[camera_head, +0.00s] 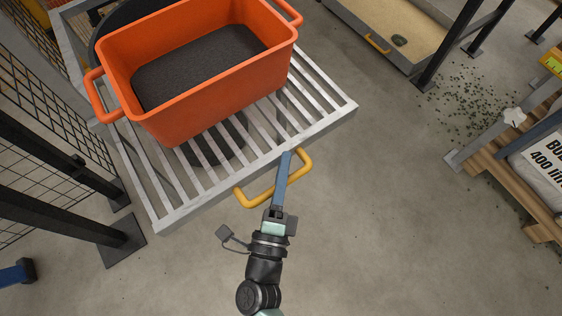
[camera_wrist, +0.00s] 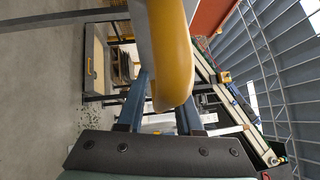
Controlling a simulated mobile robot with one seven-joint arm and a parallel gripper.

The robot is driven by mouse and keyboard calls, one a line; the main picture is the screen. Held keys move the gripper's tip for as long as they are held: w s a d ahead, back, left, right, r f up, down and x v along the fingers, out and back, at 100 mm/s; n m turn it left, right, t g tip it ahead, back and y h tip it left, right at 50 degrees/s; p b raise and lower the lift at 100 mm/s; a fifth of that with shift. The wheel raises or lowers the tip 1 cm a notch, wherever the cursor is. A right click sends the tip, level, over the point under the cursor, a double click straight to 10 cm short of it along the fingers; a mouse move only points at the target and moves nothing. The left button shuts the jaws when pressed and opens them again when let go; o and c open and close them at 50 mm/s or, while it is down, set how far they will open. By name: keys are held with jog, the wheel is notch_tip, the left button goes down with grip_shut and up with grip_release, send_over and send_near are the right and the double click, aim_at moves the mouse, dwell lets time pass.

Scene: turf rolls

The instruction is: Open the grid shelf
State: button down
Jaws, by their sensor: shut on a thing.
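The grid shelf (camera_head: 172,200) is a pale slatted metal shelf that stands out into the open floor in the head view. A yellow handle (camera_head: 245,198) is on its front edge; it also shows large in the wrist view (camera_wrist: 172,50). My gripper (camera_head: 285,160) is at the middle of this handle, with its blue fingers shut on the bar. The wrist view shows the fingers (camera_wrist: 160,108) on both sides of the yellow bar. An orange tub (camera_head: 200,105) with dark contents stands on the shelf and hides part of its slats.
A tray of sand-coloured material (camera_head: 385,28) with its own yellow handle is at the upper right. A pallet with white bags (camera_head: 545,165) stands at the right. Black posts and wire mesh (camera_head: 60,130) are at the left. The floor before the shelf is clear.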

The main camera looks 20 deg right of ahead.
jog(key=shift+w+r, duration=0.1)
jog(key=shift+r, duration=0.3)
jog(key=c, duration=0.8)
grip_release()
jog(key=shift+f, duration=0.1)
jog(key=shift+f, duration=0.1)
jog(key=p+v, duration=0.1)
jog(key=v, duration=1.2)
jog(key=shift+a, duration=0.1)
